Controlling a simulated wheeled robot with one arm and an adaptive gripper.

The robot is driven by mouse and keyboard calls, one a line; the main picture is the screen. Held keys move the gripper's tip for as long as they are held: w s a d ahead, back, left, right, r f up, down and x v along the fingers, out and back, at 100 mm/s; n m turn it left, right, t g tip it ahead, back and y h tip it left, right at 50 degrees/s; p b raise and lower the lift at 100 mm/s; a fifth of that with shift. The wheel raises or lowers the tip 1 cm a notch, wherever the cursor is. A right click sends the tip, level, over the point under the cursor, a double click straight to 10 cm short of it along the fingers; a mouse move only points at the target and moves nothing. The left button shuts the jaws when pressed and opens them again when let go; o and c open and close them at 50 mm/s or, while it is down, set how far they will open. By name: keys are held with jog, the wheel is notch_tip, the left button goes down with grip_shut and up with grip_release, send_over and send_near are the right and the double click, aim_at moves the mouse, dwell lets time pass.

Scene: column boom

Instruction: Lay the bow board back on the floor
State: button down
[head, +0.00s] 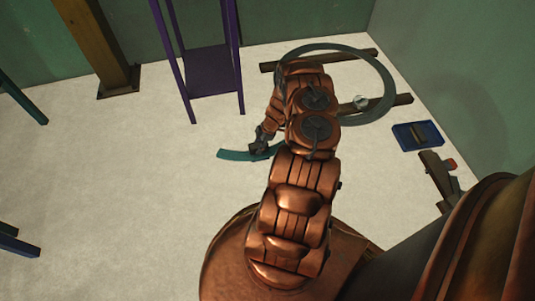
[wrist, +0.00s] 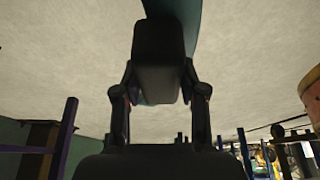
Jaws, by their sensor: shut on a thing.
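The bow board is a teal, slightly curved strip (head: 234,155) low over the pale floor, left of my arm in the head view. My gripper (head: 260,146) is shut on it near the middle of its visible length. The board's right part is hidden behind my arm. In the wrist view, a short piece of the board (wrist: 188,18) shows at the top, beyond the dark fingers of my gripper (wrist: 160,80), which cover the rest. I cannot tell whether the board touches the floor.
A purple stand (head: 213,72) and a brown post (head: 103,50) stand behind. A large grey-green ring (head: 386,75) and dark beams (head: 400,100) are at the back right. A blue tray (head: 432,142) lies by the right wall. The floor (head: 130,190) to the left is clear.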

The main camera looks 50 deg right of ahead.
jog(key=shift+w+f+b, duration=1.55)
jog(key=shift+w+f, duration=0.25)
jog(key=shift+f, duration=0.1)
jog(key=c, duration=0.7)
grip_release()
jog(key=shift+o, duration=0.2)
